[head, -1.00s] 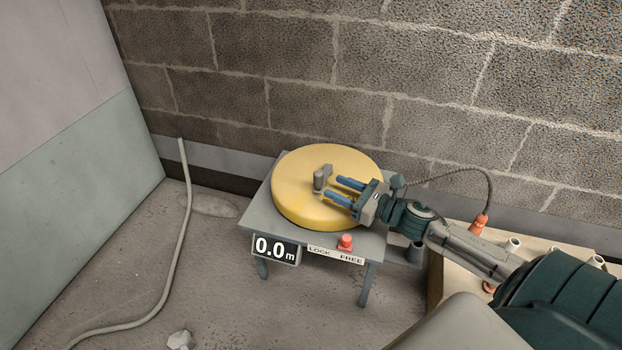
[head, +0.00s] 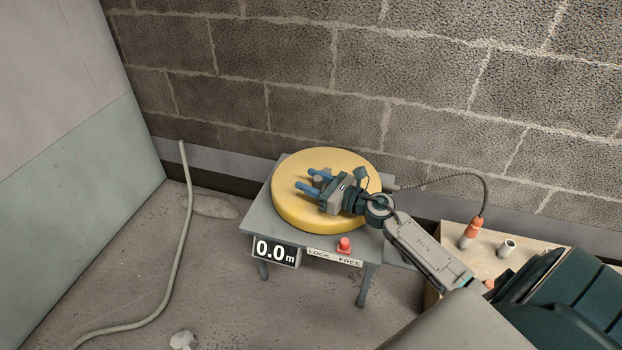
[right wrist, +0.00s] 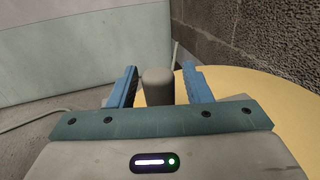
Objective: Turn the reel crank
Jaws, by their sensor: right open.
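The yellow reel (head: 290,210) lies flat on a grey stand (head: 262,222). Its grey crank handle (head: 320,181) stands up from the reel's top, partly hidden by my gripper. My right gripper (head: 304,181) is open over the reel, its blue fingers reaching on either side of the handle. In the right wrist view the handle (right wrist: 158,87) stands between the two open fingers (right wrist: 160,85), with gaps visible on both sides. The counter (head: 275,251) reads 0.0 m. A red knob (head: 344,244) sits by the LOCK FREE label (head: 335,256), nearer FREE. My left gripper is not in view.
A pale conduit (head: 185,240) runs along the floor at left. A wooden box (head: 520,250) with an orange-capped fitting (head: 470,232) and a pipe piece (head: 507,248) stands at right. A block wall (head: 430,90) rises close behind the stand.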

